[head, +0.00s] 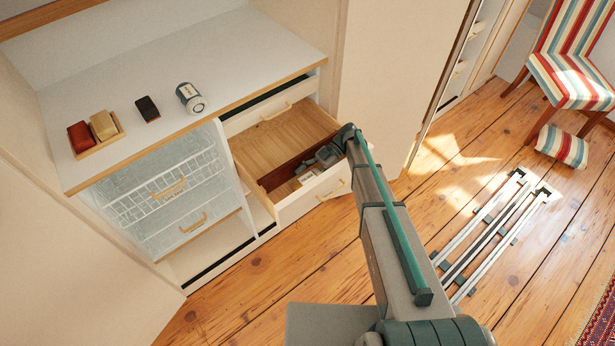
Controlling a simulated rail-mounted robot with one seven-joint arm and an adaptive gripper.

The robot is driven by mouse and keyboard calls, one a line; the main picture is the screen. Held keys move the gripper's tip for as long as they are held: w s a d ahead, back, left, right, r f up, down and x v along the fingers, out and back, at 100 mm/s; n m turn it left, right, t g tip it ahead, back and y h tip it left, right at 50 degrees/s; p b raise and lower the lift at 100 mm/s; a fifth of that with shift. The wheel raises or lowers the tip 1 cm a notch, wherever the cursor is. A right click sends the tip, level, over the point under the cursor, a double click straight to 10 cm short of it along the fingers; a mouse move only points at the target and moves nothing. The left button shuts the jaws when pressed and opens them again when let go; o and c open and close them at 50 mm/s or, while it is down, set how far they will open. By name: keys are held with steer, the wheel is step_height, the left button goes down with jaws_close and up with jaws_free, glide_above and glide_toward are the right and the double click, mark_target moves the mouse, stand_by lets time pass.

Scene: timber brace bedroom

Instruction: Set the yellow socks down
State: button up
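My gripper (309,164) reaches down into the open drawer (318,196), near its right front. It is small and partly hidden by my arm, so whether its fingers are apart or shut does not show. A small pale item (308,176) lies in the drawer just below the gripper; what it is cannot be told. I cannot clearly make out the yellow socks. A yellowish-tan bundle (103,125) sits in a small wooden tray (108,142) on the cabinet top, beside a red-brown bundle (81,136); whether it is the socks is unclear.
The white cabinet top (240,64) also holds a dark flat block (148,108) and a labelled can (190,98). Wire baskets (168,190) fill the cabinet's left bay. A striped chair (575,65) and cushion (562,146) are at the far right.

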steer(key=shift+f, duration=0.55)
steer(key=r+p, duration=0.1)
steer(key=p, duration=0.1)
steer(key=shift+w+a+r+p, duration=0.1)
steer(key=shift+r+p, duration=0.05)
steer(key=shift+p, duration=0.15)
steer(key=shift+w+d+f+b, duration=0.2)
steer(key=shift+w+d+b, duration=0.35)
steer(key=shift+b, duration=0.3)
steer(key=v, duration=0.3)
steer(key=r+v, duration=0.1)
steer(key=v, duration=0.2)
steer(key=shift+r, duration=0.1)
